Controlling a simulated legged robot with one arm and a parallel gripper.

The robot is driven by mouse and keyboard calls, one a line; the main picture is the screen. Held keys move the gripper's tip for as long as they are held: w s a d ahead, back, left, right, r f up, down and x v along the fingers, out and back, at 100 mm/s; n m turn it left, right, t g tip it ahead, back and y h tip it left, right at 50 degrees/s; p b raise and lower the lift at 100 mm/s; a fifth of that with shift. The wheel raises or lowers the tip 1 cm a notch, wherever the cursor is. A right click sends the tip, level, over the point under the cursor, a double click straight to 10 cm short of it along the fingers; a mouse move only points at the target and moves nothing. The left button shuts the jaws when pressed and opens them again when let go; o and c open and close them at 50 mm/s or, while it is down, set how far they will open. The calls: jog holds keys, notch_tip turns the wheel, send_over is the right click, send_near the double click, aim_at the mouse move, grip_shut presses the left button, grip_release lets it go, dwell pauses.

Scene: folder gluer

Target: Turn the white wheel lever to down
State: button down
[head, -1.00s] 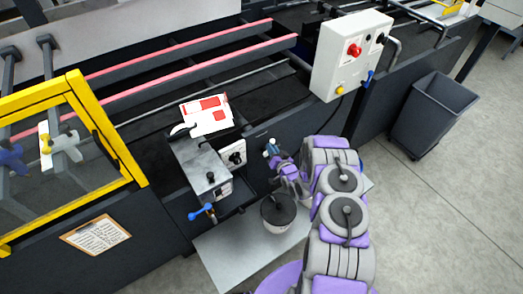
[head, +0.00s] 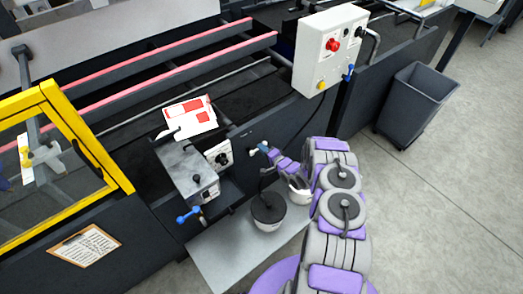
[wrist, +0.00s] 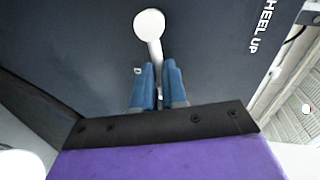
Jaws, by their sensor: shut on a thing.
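The white wheel lever (wrist: 149,24) shows in the wrist view as a round white knob on a thin pale shaft. The shaft runs down between the two blue fingers of my gripper (wrist: 160,80), which are shut on it. The knob sticks out beyond the fingertips against the dark machine panel. In the head view my gripper (head: 262,148) is small, at the dark front panel right of the grey glue unit. The lever is too small and covered there to make out clearly.
White lettering ending in "HEEL UP" (wrist: 261,30) is on the panel. A grey metal unit (head: 186,168) with a blue-handled valve juts out left of my gripper. A dark-lidded pot (head: 268,209) stands below. A white control box (head: 331,50) and grey bin (head: 416,103) are to the right.

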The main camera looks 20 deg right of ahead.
jog(key=shift+w+d+f+m+b, duration=0.1)
jog(key=shift+d+m+b, duration=0.15)
jog(key=shift+d+m, duration=0.2)
jog(key=shift+w+d+f+m+b, duration=0.1)
jog(key=shift+d+m+b, duration=0.15)
jog(key=shift+m, duration=0.2)
jog(key=shift+d, duration=0.1)
jog(key=c, duration=1.2)
grip_release()
jog(key=shift+d+f, duration=0.1)
jog(key=shift+f, duration=0.05)
jog(key=shift+c, duration=0.2)
jog(key=shift+o, duration=1.4)
jog(key=shift+d+f, duration=0.2)
jog(key=p+v, duration=0.2)
jog(key=v, duration=1.5)
jog(key=shift+s+d, duration=0.15)
jog(key=shift+d, duration=0.15)
